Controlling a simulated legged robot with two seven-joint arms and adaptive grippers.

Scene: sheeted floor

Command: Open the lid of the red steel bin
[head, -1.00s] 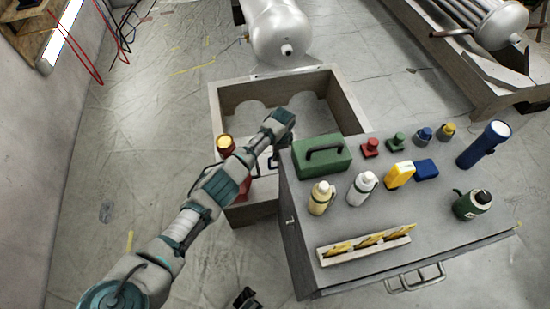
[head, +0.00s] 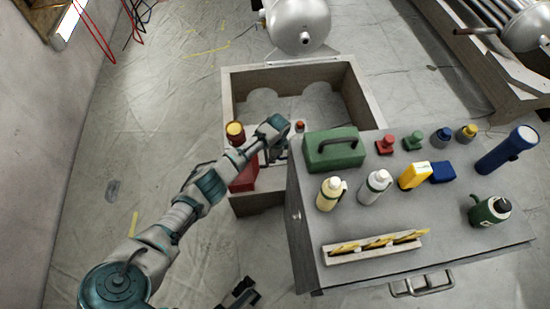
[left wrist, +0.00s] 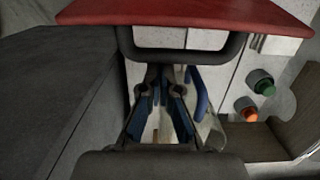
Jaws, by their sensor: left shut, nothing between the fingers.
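The red steel bin (head: 243,177) is in the head view, left of the grey workbench, largely covered by my left arm. In the left wrist view a red slab, apparently its lid (left wrist: 190,12), spans the top, with a dark bar handle (left wrist: 185,56) below it. I cannot see the lid raised. My left gripper (head: 274,152) is beside the bin, near the workbench's left edge. In the left wrist view its fingers (left wrist: 160,82) are shut and empty, close to the bar; contact cannot be told. My right gripper (head: 240,292) shows partly at the bottom edge, its jaws unclear.
A large open grey crate (head: 355,95) lies behind the bin. The workbench (head: 450,225) on the right holds a green toolbox (head: 328,152), bottles and a blue flashlight (head: 507,150). A red container with a yellow top (head: 235,130) stands by the bin.

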